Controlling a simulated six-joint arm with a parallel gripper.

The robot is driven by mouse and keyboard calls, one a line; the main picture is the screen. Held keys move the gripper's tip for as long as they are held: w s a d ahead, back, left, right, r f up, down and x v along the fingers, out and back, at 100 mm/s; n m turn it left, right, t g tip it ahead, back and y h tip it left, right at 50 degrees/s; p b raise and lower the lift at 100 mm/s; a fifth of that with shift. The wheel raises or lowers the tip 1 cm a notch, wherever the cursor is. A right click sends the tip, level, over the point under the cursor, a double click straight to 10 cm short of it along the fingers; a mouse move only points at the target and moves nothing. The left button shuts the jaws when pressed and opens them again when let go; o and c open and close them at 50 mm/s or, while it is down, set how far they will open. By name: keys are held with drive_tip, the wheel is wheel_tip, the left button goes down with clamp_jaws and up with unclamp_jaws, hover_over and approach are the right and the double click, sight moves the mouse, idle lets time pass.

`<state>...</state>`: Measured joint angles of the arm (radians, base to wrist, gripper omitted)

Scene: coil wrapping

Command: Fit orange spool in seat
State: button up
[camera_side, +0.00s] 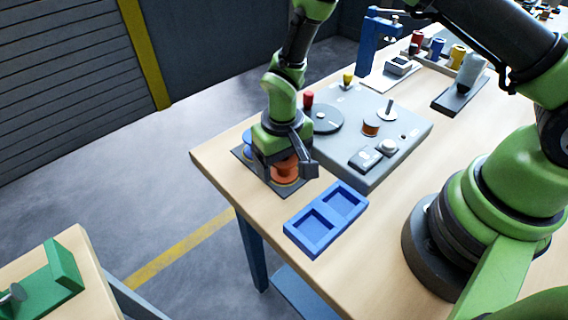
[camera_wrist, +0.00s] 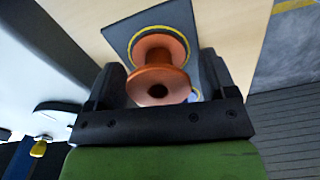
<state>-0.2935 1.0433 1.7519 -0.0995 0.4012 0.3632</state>
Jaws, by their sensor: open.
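The orange spool (camera_side: 285,167) stands upright on a dark plate (camera_side: 284,190) near the table's left corner. In the wrist view the orange spool (camera_wrist: 159,84) sits over a yellow ring on the plate (camera_wrist: 122,37), between the two fingers of my gripper (camera_wrist: 160,80). In the side view my gripper (camera_side: 288,170) points down around the spool, its jaws open. Whether a finger touches the spool cannot be told. A blue spool (camera_side: 247,141) shows partly behind my gripper on the same plate. A grey machine (camera_side: 355,135) with a spindle (camera_side: 387,113) stands beside the plate.
A blue tray (camera_side: 326,217) with two square recesses lies close to the right of the plate. The machine carries a dark disc (camera_side: 324,119), a red knob (camera_side: 308,97) and a small copper coil (camera_side: 370,128). A blue stand (camera_side: 370,45) and several spools are farther back.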

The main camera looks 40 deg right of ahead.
drive_tip(key=shift+f, duration=0.2)
drive_tip(key=c, duration=1)
drive_tip(key=shift+r, duration=0.2)
